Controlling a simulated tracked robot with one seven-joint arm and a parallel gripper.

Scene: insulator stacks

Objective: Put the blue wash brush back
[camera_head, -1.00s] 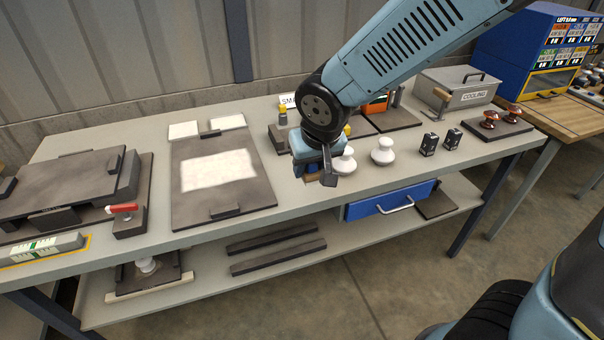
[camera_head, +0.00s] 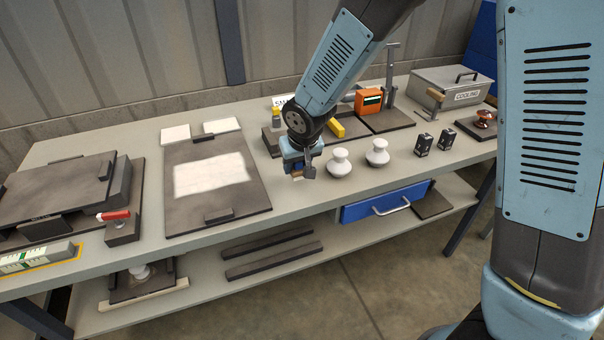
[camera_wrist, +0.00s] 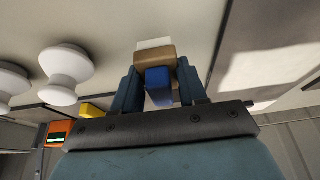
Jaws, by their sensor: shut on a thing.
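My gripper (camera_head: 302,168) is over the workbench, between the dark board with the white sheet and the white insulators. In the wrist view my gripper (camera_wrist: 156,88) is shut on the blue wash brush (camera_wrist: 158,80), which shows a blue part, a tan wooden body and a pale end. In the head view the brush (camera_head: 297,174) is mostly hidden by the fingers; only a small tan part shows. I cannot tell whether its lower end touches the bench top.
Two white insulators (camera_head: 340,163) stand just right of my gripper. A dark board (camera_head: 238,211) with a white sheet lies to the left. Behind are a yellow block (camera_head: 336,127) and an orange device (camera_head: 369,101). A blue drawer (camera_head: 386,201) hangs below the bench. Bare bench top lies in front.

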